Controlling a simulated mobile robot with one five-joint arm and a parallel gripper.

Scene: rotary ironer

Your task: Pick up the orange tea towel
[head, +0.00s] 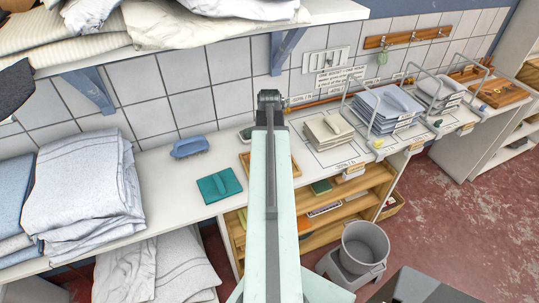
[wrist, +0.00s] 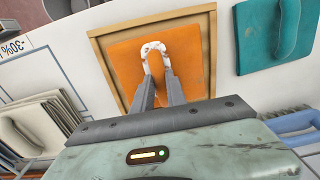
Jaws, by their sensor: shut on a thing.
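The orange tea towel (wrist: 190,52) shows in the wrist view as a flat square lying within a wooden-rimmed tray (wrist: 97,60). My gripper (wrist: 154,50) reaches over its middle, with two grey fingers and pale tips close together. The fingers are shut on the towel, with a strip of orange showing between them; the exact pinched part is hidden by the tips. I cannot tell any clear gap between towel and tray. In the head view my arm hides the towel and gripper; only part of the tray (head: 244,163) shows beside it.
A beige cloth stack (head: 328,131) and a blue stack (head: 388,108) stand to the right. A grey linen pile (head: 85,185) fills the left; a shelf (head: 200,30) hangs above.

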